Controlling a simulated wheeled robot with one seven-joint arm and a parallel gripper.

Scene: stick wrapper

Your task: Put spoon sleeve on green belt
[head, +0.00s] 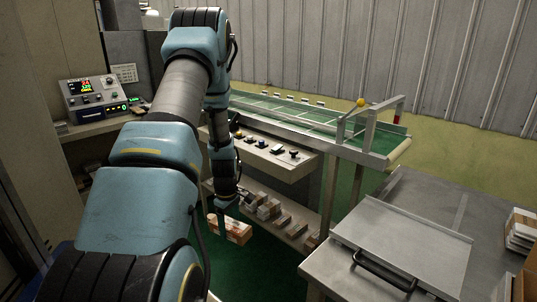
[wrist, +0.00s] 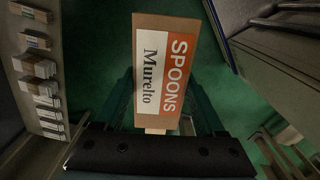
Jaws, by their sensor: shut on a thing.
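The spoon sleeve (wrist: 165,65) is a cardboard sleeve with an orange and white label reading "SPOONS Murelto". It fills the middle of the wrist view, between the two fingers of my gripper (wrist: 164,112). In the head view my gripper (head: 222,212) points down, shut on the sleeve (head: 236,230), which hangs low over the green floor, in front of the lower shelf. Part of the sleeve is hidden behind the fingers. The green belt (head: 280,118) runs along a metal-framed conveyor at the back, higher than the sleeve and beyond my arm. My arm hides its left end.
A shelf (head: 292,232) under the conveyor holds several small boxes, also seen at left in the wrist view. A control panel (head: 268,155) juts out in front of the belt. A metal table (head: 350,226) stands at right, and a control box (head: 93,98) at left.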

